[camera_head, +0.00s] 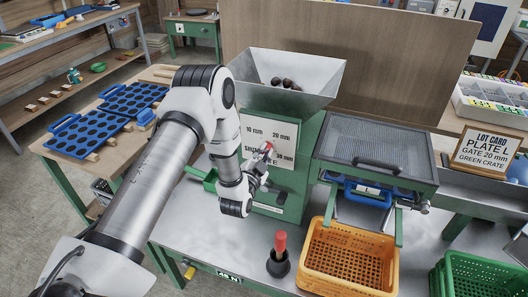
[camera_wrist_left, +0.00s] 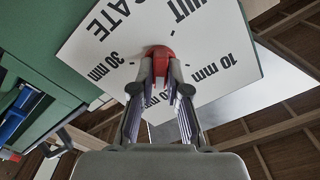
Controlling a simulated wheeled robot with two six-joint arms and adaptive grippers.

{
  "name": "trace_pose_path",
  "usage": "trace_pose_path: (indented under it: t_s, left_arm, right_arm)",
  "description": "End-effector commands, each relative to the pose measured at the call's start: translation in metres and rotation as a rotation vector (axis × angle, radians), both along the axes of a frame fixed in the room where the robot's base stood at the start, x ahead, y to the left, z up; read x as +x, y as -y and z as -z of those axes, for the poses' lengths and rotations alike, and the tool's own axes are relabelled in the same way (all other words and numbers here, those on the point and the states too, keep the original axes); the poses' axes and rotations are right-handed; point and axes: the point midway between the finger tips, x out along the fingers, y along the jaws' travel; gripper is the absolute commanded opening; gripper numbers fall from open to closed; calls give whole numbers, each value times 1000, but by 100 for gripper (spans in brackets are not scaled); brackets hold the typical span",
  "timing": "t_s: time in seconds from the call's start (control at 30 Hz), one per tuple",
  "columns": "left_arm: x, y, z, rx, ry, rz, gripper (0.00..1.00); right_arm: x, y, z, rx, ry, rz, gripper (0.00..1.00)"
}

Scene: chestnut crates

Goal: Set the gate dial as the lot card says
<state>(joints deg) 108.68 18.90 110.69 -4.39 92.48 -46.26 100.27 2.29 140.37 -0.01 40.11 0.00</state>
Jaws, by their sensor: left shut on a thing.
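The gate dial is a red knob (camera_wrist_left: 158,52) on a white plate (camera_wrist_left: 215,45) marked SHUT, 10 mm, 20 mm and 30 mm. In the head view the plate (camera_head: 254,131) is on the front of the green machine (camera_head: 308,128). My left gripper (camera_head: 263,163) is at the dial, shut on the red knob; its fingers (camera_wrist_left: 158,72) close around it in the left wrist view. The fingers partly cover the 20 mm mark there. I cannot tell which mark the knob points to. The lot card (camera_head: 486,150) reads PLATE L, GATE 20 mm, GREEN CRATE. My right gripper is not in view.
A hopper (camera_head: 320,75) with a few chestnuts tops the machine. A blue plate marked L (camera_head: 368,198) lies under the mesh-topped unit (camera_head: 375,145). A yellow crate (camera_head: 340,228), a green crate (camera_head: 455,258) and a red-handled tool (camera_head: 279,255) are in front.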

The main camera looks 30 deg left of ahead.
Motion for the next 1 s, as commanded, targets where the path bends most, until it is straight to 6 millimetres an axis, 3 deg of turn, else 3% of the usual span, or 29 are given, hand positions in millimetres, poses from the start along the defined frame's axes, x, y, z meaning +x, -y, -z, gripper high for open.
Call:
trace_pose_path:
  t_s: [0.07, 0.1, 0.17, 0.57, 1.0]
  left_arm:
    - [0, 1, -1, 0, 2, 2, 0]
    - [0, 1, -1, -1, 2, 3, 21]
    - [0, 1, -1, -1, 2, 3, 40]
    - [-9, 2, 1, -2, -2, 1, 40]
    - [-104, 26, 0, -2, -3, 2, 40]
  right_arm:
    - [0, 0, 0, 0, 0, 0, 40]
    - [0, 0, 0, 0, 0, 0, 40]
    - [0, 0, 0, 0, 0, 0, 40]
    - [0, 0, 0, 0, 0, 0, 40]
    - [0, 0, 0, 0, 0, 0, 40]
